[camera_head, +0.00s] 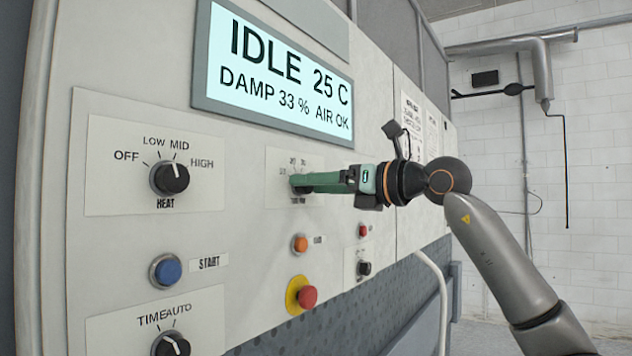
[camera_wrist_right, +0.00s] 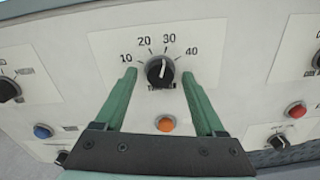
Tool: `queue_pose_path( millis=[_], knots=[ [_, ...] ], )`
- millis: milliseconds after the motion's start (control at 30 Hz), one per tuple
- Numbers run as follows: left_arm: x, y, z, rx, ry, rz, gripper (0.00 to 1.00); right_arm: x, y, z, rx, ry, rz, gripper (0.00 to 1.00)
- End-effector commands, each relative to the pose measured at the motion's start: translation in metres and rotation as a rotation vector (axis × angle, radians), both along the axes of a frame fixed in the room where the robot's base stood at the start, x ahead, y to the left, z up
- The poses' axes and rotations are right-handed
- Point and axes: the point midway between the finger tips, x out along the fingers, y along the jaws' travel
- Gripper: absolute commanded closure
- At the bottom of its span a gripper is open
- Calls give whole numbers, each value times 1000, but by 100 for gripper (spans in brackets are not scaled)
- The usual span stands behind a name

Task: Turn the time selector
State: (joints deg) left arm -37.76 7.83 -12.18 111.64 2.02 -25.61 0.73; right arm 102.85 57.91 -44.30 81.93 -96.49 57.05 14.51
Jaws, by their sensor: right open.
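The time selector is a round black knob (camera_wrist_right: 160,71) with a white pointer line, on a white plate marked 10, 20, 30, 40. In the right wrist view its pointer is up, seemingly between 20 and 30 or near 30. My right gripper (camera_wrist_right: 159,76) has green fingers, open, one on each side of the knob. I see gaps between fingers and knob; the depth is hard to judge. In the head view the right gripper (camera_head: 296,184) reaches the plate (camera_head: 280,163) from the right, its fingers hiding most of the knob. My left gripper is not in view.
The display (camera_head: 275,75) reads IDLE. The heat knob (camera_head: 169,178) and blue start button (camera_head: 166,270) are left of the gripper. An orange button (camera_head: 300,243) and a red button on yellow (camera_head: 304,295) sit below it. Another red button (camera_head: 363,230) is close under the wrist.

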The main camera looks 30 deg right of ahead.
Motion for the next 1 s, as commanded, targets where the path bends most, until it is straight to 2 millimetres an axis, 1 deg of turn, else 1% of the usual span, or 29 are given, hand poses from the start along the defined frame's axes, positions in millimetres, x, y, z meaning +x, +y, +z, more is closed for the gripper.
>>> queue_pose_path(
  millis=[300,900,933,1000],
  knots=[
    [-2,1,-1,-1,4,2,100,3,1,0,0,0,-1,28],
    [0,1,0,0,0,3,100,2,1,0,0,0,-1,96],
    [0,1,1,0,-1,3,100,2,1,0,0,0,-1,99],
    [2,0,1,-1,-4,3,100,2,0,0,0,0,-1,100]
  ],
)
